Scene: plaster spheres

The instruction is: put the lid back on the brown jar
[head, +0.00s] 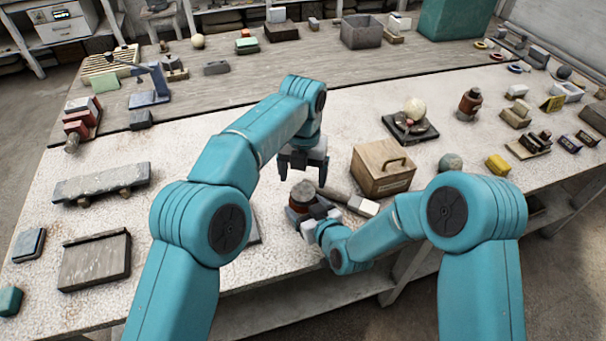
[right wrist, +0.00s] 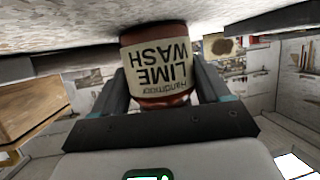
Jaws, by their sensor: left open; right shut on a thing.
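A brown jar (head: 297,209) with a cream "LIME WASH" label stands near the table's front edge. Its grey, rough-looking top (head: 303,189) faces up; I cannot tell whether that is a lid or the jar's contents. My right gripper (head: 313,216) is shut around the jar's side. In the right wrist view the jar (right wrist: 160,65) sits between both fingers, its label upside down. My left gripper (head: 303,172) is open, fingers down, empty, just above and behind the jar. I cannot pick out a separate lid with certainty.
A mallet-like tool (head: 347,200) lies right of the jar, close to my right gripper. A wooden box with a handle (head: 383,168) stands behind it. Another brown jar (head: 469,103) is farther back right. A grey slab (head: 102,183) and a wooden tray (head: 94,261) lie left.

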